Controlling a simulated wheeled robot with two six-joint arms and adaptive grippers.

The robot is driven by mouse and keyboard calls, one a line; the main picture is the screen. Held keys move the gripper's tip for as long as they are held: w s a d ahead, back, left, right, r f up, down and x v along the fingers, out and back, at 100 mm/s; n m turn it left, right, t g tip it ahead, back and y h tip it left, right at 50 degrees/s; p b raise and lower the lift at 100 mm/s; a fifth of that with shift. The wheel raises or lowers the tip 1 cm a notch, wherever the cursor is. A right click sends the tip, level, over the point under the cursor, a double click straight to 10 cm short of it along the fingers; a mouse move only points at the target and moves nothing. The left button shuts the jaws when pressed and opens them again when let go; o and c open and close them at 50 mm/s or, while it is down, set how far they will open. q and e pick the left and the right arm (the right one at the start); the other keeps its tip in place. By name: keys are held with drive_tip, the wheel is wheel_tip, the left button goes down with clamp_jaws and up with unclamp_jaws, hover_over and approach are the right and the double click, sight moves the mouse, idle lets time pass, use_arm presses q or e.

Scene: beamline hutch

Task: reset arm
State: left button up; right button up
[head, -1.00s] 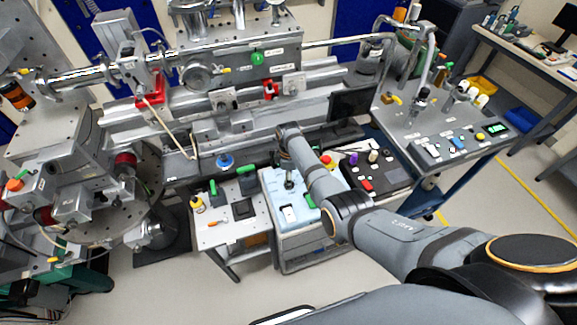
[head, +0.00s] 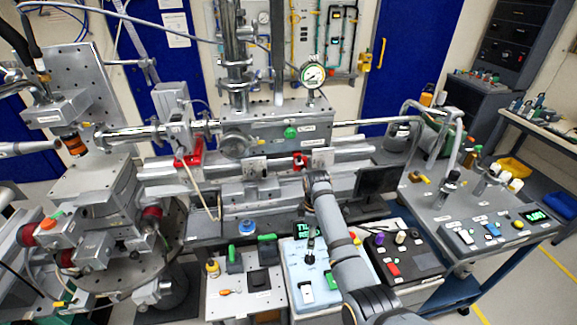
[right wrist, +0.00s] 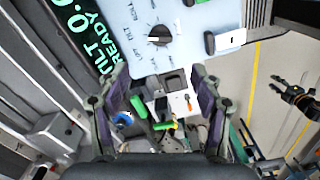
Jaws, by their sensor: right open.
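My right arm reaches in from the bottom of the head view, over the light-blue control box (head: 296,262). Its gripper is hard to make out there. In the right wrist view my right gripper (right wrist: 160,112) is open, with nothing between its fingers. The control box (right wrist: 190,35) shows beyond the fingers, with a black knob (right wrist: 158,35) and a green-lit display (right wrist: 78,30) with "TILT" and "READY" on it. A dark gripper (right wrist: 296,98), seemingly my left, shows small at the right edge of the wrist view.
A black box with coloured knobs (head: 412,262) stands right of the control box. A small table (head: 225,305) with green-handled parts stands to its left. Behind runs the metal beamline (head: 265,125). A grey console (head: 475,215) stands at right. Floor is open at far right.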

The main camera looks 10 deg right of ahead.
drive_tip(key=s+d+f+m, duration=0.1)
drive_tip(key=s+d+m, duration=0.1)
drive_tip(key=s, duration=0.2)
drive_tip(key=s+d+f+m+t, duration=0.1)
drive_tip(key=s+d+f+m, duration=0.1)
drive_tip(key=s, duration=0.2)
drive_tip(key=s+d+f+m, duration=0.2)
drive_tip(key=s+m, duration=0.1)
drive_tip(key=s, duration=0.1)
drive_tip(key=shift+s+d+t+h, duration=0.15)
drive_tip(key=shift+s+t+h, duration=0.15)
drive_tip(key=shift+t, duration=0.1)
drive_tip(key=s+d+r+m+t, duration=0.1)
drive_tip(key=s+r+m, duration=0.25)
drive_tip(key=s, duration=0.45)
drive_tip(key=s+r+m+t, duration=0.1)
drive_tip(key=s+r+m, duration=0.25)
drive_tip(key=s, duration=0.35)
wheel_tip(320, 180, down, 27)
drive_tip(key=d+g+b, duration=0.1)
drive_tip(key=d+b, duration=0.2)
drive_tip(key=b, duration=0.1)
drive_tip(key=s+f+g+b, duration=0.1)
drive_tip(key=s+f+b, duration=0.2)
drive_tip(key=s+f, duration=1.7)
wheel_tip(320, 180, down, 3)
drive_tip(key=shift+s+d+r+g, duration=0.1)
drive_tip(key=shift+s+d+g, duration=0.2)
drive_tip(key=shift+d, duration=0.15)
